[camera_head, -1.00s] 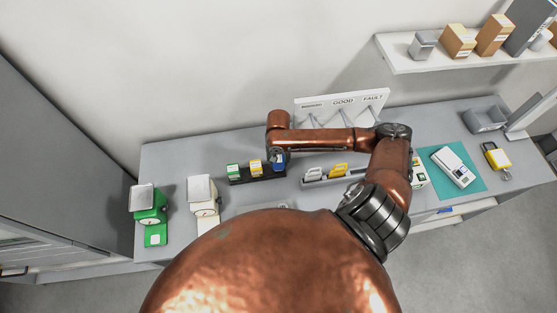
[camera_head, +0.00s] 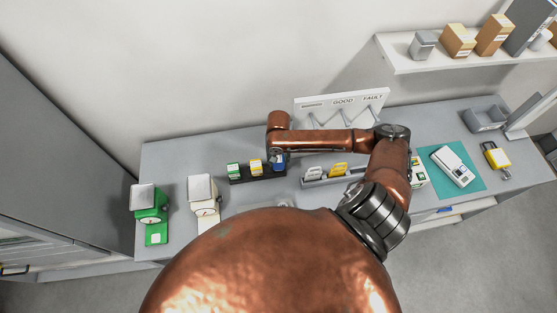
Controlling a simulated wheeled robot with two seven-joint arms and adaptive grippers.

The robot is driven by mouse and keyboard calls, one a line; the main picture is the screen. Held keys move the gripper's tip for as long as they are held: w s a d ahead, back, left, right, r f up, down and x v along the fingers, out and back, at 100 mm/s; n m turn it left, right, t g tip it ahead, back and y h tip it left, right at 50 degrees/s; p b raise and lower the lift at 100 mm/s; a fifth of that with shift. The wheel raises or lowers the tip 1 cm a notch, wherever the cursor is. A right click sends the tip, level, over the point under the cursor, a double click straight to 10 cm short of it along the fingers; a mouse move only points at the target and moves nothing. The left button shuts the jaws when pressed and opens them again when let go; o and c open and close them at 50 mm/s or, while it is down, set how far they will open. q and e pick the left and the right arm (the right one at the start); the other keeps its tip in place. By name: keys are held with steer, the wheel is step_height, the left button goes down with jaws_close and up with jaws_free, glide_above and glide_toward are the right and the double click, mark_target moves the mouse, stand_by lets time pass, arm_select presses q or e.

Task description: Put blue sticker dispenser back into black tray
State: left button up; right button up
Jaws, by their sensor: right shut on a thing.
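The black tray (camera_head: 243,180) is a long narrow holder on the grey table, left of the middle. A green dispenser (camera_head: 234,169) and a yellow dispenser (camera_head: 256,166) stand in its left and middle places. The blue sticker dispenser (camera_head: 280,165) is at the tray's right end, partly hidden by my right gripper (camera_head: 278,156). My right gripper points down from the copper arm and is shut on the blue dispenser. I cannot tell whether the dispenser's base rests on the tray floor. My left gripper is not in view.
A grey holder (camera_head: 318,183) with white and yellow items stands just right of the tray. A green scale (camera_head: 150,205) and a white scale (camera_head: 203,196) stand to the left. A white GOOD/FAULT board (camera_head: 343,107) is behind. A teal mat (camera_head: 437,164) lies at right.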

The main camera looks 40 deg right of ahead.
steer(key=shift+f, duration=1)
steer(key=o, duration=1.1)
step_height(320, 180, up, 12)
steer(key=shift+f, duration=0.1)
